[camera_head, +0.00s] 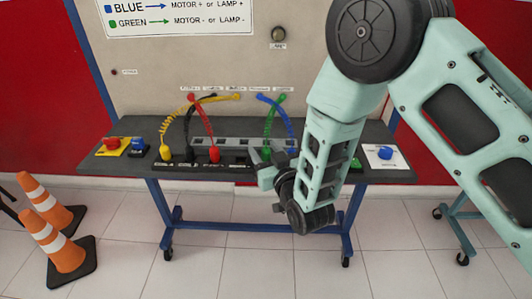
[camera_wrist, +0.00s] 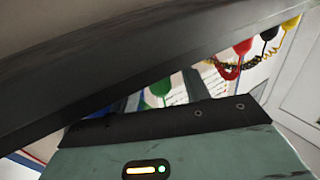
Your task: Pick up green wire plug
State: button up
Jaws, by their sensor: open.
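The green wire (camera_head: 268,122) hangs from the panel in the head view; its lower end is hidden behind my gripper and arm. In the wrist view the green plug (camera_wrist: 161,87) shows near the middle, partly covered below by the dark edge of my gripper's body. My gripper (camera_head: 262,162) is open at the front of the table, by the row of sockets. In the wrist view its grey fingers (camera_wrist: 162,96) appear on either side of the green plug. I cannot tell how deep the plug sits between them, and I see no clear contact.
Yellow (camera_head: 165,152), black (camera_head: 190,155) and red (camera_head: 214,155) plugs stand left of my gripper. A blue wire (camera_head: 280,112) runs close to the green one. Traffic cones (camera_head: 62,250) stand on the floor.

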grip_shut()
